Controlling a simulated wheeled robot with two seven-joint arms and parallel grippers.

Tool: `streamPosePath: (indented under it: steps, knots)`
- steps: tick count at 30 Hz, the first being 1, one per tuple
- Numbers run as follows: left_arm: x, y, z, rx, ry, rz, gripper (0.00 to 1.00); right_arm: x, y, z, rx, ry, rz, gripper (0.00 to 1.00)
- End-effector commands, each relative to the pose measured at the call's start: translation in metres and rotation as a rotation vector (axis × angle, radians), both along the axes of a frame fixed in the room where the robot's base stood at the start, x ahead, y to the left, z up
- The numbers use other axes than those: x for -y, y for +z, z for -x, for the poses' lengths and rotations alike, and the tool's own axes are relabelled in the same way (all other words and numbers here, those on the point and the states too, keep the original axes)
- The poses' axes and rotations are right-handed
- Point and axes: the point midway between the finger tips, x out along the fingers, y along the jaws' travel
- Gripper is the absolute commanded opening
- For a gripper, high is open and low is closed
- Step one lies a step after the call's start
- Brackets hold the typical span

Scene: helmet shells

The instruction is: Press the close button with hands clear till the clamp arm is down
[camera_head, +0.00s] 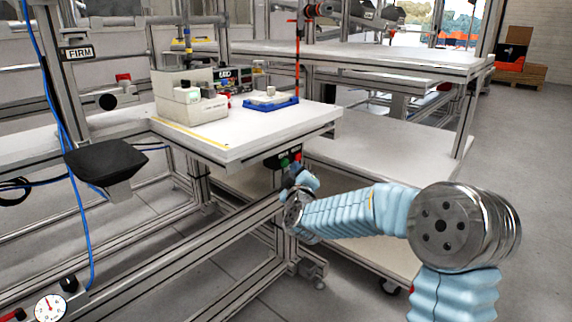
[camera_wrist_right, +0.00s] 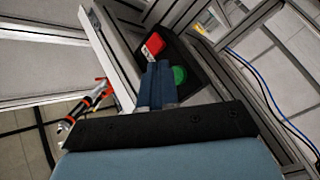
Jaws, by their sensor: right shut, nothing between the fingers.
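The button box (camera_head: 281,158) hangs under the front edge of the white workbench, with a green button (camera_head: 284,163) and a red button (camera_head: 298,157). In the right wrist view the red button (camera_wrist_right: 153,44) and the green button (camera_wrist_right: 180,74) sit on a dark plate. My right gripper (camera_head: 301,170) is just below the box, shut and empty. Its fingertips (camera_wrist_right: 158,66) lie between the two buttons in that view; contact cannot be told. The button labels are too small to read. The clamp arm cannot be made out clearly among the bench devices. My left gripper is not in view.
On the white workbench (camera_head: 235,142) stand a beige device (camera_head: 190,107) and a blue tray (camera_head: 270,105) holding a pale part. A black padded rest (camera_head: 105,160) is at the left. A second table (camera_head: 370,62) stands behind. Open floor lies at the right.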

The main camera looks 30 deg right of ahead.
Motion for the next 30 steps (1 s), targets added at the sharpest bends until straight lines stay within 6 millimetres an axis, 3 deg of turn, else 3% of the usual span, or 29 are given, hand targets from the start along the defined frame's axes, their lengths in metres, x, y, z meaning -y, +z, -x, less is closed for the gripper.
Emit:
streamPosePath:
  steps: [30]
  knots:
    - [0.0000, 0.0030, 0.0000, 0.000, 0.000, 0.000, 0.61, -0.0033, 0.0002, -0.0078, 0.000, 0.000, 0.000, 0.00]
